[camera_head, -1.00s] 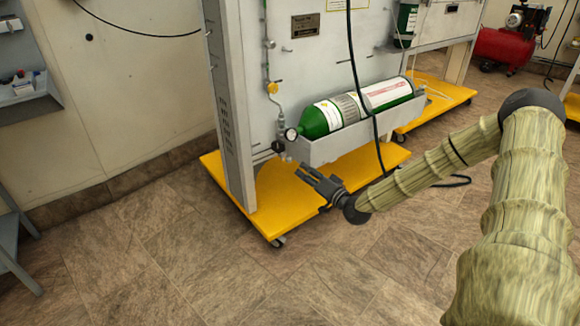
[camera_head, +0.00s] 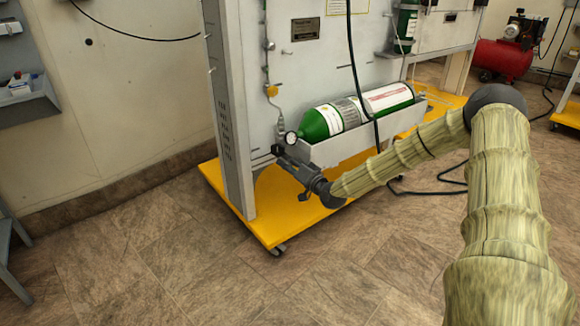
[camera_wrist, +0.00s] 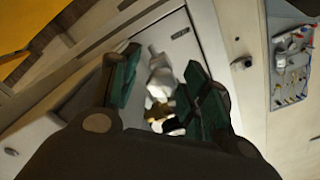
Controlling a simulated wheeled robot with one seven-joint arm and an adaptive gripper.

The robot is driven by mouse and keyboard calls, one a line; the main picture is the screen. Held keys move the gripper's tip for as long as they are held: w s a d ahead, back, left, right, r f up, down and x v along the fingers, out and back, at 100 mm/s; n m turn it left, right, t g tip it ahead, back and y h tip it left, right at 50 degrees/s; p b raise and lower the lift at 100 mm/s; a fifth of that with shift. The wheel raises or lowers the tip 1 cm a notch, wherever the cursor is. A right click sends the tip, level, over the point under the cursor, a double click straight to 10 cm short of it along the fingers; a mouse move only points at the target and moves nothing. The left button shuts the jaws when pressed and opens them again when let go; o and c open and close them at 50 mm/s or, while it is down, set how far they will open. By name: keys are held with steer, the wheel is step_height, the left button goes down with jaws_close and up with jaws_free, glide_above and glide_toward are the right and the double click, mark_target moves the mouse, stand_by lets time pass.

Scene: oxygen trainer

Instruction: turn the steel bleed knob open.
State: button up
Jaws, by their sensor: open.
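My gripper (camera_head: 281,154) is at the lower end of the valve fittings (camera_head: 281,124) on the trainer panel, left of the green cylinder (camera_head: 322,123). In the wrist view my gripper (camera_wrist: 162,72) is open. The pale metal fittings (camera_wrist: 160,75) show between its green-padded fingers, with a brass-coloured part and a dark part lower down. I cannot tell which of these is the steel bleed knob, or whether a finger touches it. In the head view my gripper hides the fittings' lowest part.
The cylinder lies in a grey cradle (camera_head: 350,146). A black hose (camera_head: 357,75) hangs in front. The yellow base (camera_head: 275,215) is below. The floor in front is clear.

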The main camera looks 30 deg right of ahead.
jaws_close()
